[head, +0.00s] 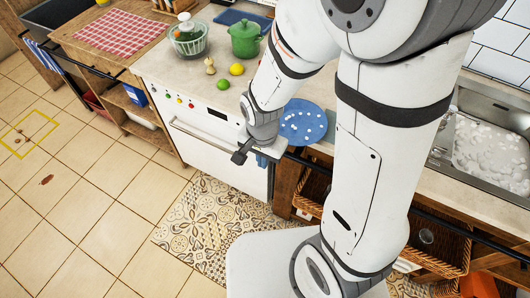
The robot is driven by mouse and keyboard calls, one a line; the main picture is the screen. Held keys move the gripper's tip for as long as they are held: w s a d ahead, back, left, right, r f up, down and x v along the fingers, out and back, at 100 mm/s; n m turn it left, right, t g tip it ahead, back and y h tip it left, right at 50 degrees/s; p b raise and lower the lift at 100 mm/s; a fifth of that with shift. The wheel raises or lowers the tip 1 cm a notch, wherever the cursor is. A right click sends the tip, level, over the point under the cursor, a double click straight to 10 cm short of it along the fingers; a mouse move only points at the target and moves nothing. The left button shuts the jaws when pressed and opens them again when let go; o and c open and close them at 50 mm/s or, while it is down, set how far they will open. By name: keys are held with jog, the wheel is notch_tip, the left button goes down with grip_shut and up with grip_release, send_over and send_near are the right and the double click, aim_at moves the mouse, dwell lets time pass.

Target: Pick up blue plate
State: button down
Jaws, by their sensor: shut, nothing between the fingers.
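The blue plate (304,122) lies on the countertop, partly hidden behind my arm, with several small white spots or bits on it. My gripper (239,157) is out in front of the counter edge, left of the plate and a little lower in the picture. Its dark fingers are shut and empty, apart from the plate. The finger gap is too small to make out in detail.
A green pot (245,40), a glass bowl (188,40), a lime (223,84) and a lemon (236,69) stand on the counter. A white oven (215,140) is below. A sink (490,150) is at right. The tiled floor at left is mostly clear.

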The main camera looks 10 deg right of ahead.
jog(key=c, duration=2)
grip_release()
jog(key=shift+r, duration=0.1)
jog(key=shift+c, duration=0.2)
jog(key=o, duration=0.6)
jog(key=d+r, duration=0.1)
jog(key=r, duration=0.1)
jog(key=d+r+n+t, duration=0.1)
jog(key=d+r, duration=0.1)
jog(key=r, duration=0.1)
jog(key=d+r+n, duration=0.1)
jog(key=r, duration=0.2)
jog(key=shift+w+d, duration=0.3)
jog(key=shift+d, duration=0.05)
jog(key=s+d+r+n+t, duration=0.2)
jog(key=s+d+r+n, duration=0.2)
jog(key=r, duration=0.5)
jog(key=shift+s+d+r, duration=0.15)
jog(key=shift+d+r, duration=0.25)
jog(key=shift+d, duration=0.75)
jog(key=shift+s+d+r+n, duration=0.2)
jog(key=shift+s+r+n, duration=0.1)
jog(key=shift+r+n, duration=0.1)
